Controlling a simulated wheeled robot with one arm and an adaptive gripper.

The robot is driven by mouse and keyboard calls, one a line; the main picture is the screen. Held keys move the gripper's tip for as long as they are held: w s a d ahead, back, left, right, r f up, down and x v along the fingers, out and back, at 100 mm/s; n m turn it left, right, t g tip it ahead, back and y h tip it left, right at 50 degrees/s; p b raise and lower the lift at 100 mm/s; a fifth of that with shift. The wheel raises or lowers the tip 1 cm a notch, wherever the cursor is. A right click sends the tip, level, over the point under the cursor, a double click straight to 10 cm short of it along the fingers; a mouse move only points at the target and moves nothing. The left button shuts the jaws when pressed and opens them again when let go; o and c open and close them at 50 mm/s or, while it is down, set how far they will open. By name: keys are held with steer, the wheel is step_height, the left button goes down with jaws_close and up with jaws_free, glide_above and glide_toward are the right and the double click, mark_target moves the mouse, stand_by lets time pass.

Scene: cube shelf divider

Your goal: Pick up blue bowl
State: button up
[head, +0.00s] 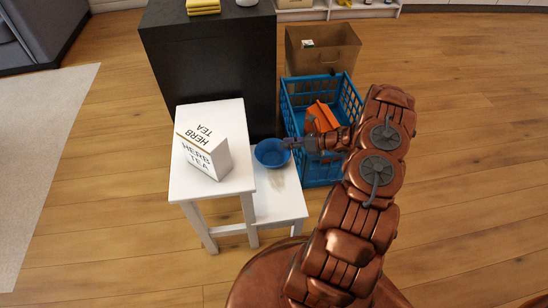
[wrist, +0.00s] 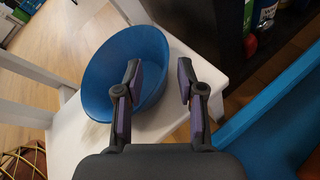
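The blue bowl (head: 268,154) is at the low white step in the head view, beside the taller white stool. In the wrist view the bowl (wrist: 100,72) appears over the white step surface; I cannot tell whether it touches it. My gripper (head: 296,144) is at the bowl's right side in the head view. In the wrist view my gripper (wrist: 160,76) has its fingers apart, the left one over the bowl's inside and the right one outside. The bowl's rim lies between them, with a gap showing at the right finger.
A white herb tea box (head: 203,150) stands on the taller white stool (head: 236,116). A blue crate (head: 320,172) with an orange item sits to the right, partly behind my arm. A brown box (head: 330,58) and a black cabinet (head: 215,75) stand behind.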

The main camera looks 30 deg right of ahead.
mark_target(279, 142)
steer(key=shift+b+x, duration=0.55)
steer(key=shift+x, duration=1.45)
steer(key=shift+w+d, duration=0.1)
jaws_close()
